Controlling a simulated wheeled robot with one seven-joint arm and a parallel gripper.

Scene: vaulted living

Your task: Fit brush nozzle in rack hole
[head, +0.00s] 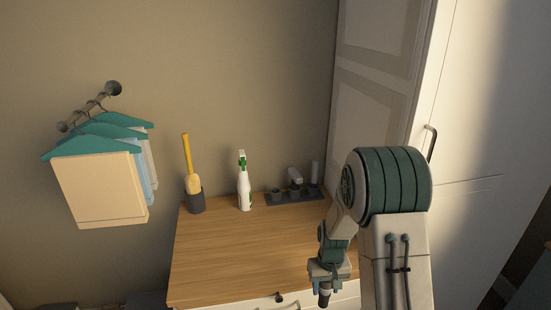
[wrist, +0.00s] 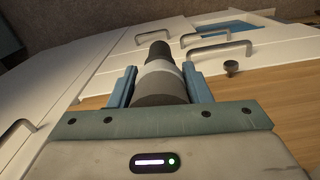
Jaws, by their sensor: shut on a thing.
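My gripper (head: 325,280) is in front of the wooden cabinet top, low at the right in the head view. In the wrist view my gripper (wrist: 160,86) has its two blue-grey fingers shut on the brush nozzle (wrist: 157,80), a dark stepped cylinder with a pale grey band. The nozzle's narrower dark end points away from the wrist camera. In the head view the nozzle (head: 324,297) hangs below the fingers. The dark rack (head: 283,202) lies at the back right of the cabinet top, apart from my gripper, with several pieces on it. Its holes are too small to make out.
The wooden cabinet top (head: 240,250) is mostly clear. A white spray bottle (head: 244,188) and a dark cup (head: 196,202) with a yellow-handled brush (head: 187,155) stand at its back. Hangers with cloths (head: 100,185) are on the left wall. A tall white cupboard (head: 375,80) stands right.

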